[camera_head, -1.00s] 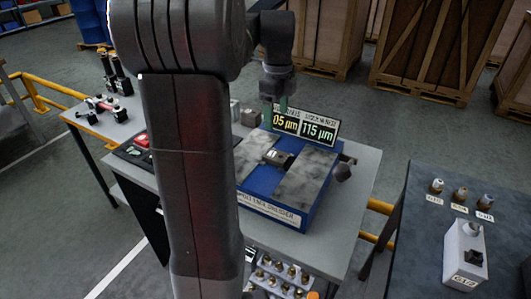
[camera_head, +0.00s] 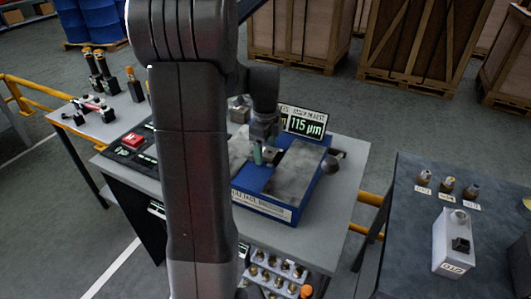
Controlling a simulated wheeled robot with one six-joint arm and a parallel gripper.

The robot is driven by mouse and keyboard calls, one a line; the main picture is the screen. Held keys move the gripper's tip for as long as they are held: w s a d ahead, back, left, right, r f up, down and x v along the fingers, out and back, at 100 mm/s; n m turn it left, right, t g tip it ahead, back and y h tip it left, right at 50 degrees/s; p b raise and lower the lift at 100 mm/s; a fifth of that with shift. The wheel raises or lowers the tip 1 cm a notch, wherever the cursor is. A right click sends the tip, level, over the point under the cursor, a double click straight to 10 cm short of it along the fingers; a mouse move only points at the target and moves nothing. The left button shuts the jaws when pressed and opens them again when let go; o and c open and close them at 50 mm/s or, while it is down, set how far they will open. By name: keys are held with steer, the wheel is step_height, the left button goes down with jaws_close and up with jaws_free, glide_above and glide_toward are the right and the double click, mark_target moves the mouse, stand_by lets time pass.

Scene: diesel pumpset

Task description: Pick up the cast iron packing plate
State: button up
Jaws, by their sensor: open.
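A blue machine (camera_head: 322,172) with grey mottled slabs (camera_head: 292,172) on top stands on the middle table. I cannot tell surely which piece is the cast iron packing plate; a small dark piece (camera_head: 298,148) shows partly on the machine's top, behind my gripper. My gripper (camera_head: 263,157) is open and points down over the machine, close above the slabs. Whether it touches anything is not clear. My own arm hides the machine's left part and some of the table.
A display reading 115 µm (camera_head: 305,123) stands behind the machine. A grey block (camera_head: 239,113) sits at the table's back. A panel with a red button (camera_head: 133,141) is at left. A dark table (camera_head: 410,225) stands at right, with a white box (camera_head: 453,240). Crates stand behind.

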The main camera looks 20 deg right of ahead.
mark_target(266, 150)
steer(key=c, duration=1.5)
step_height(266, 150, up, 10)
